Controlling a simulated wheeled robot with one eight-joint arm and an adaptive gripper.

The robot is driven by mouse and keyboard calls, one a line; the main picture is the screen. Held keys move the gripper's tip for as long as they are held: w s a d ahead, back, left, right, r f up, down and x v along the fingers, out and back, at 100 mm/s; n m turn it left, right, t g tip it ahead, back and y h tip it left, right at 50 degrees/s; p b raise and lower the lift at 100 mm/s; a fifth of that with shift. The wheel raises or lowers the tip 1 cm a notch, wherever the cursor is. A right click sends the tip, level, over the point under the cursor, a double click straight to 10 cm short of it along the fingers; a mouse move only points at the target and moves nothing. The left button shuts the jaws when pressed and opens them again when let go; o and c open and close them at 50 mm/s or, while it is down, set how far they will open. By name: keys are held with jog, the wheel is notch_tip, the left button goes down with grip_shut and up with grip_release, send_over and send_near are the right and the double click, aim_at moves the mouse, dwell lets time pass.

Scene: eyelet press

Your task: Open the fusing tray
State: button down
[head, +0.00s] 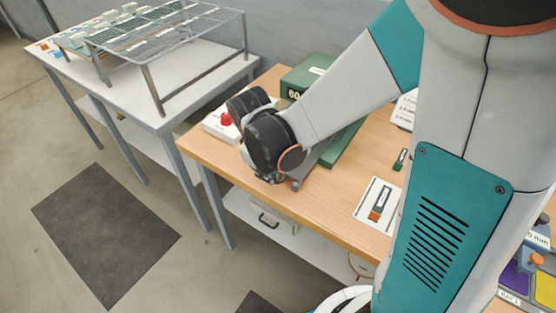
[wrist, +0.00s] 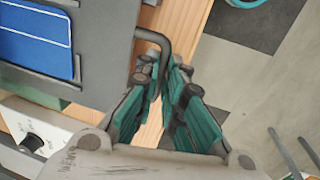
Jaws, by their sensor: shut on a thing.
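The fusing tray shows in the wrist view as a dark grey plate (wrist: 108,45) with a blue pad (wrist: 35,42) on it. A bent dark handle (wrist: 155,36) sticks out from its edge. My gripper (wrist: 165,78) is shut on the handle, its teal fingers on either side of the handle's end. In the head view the green press (head: 308,72) stands on the wooden table, and a grey part of the tray (head: 312,158) shows beside my wrist. My fingers are mostly hidden there behind my wrist.
A white control box with a red button (head: 226,119) sits left of the press. A card with a small strip (head: 379,203) lies on the wooden table (head: 330,208). A white table with a wire rack (head: 165,35) stands at left. Floor in front is open.

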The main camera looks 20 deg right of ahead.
jog(key=shift+s+a, duration=0.75)
jog(key=shift+a, duration=0.25)
jog(key=c, duration=1.7)
grip_release()
jog(key=shift+r, duration=0.1)
notch_tip(320, 180, up, 10)
jog(key=shift+s+f, duration=0.1)
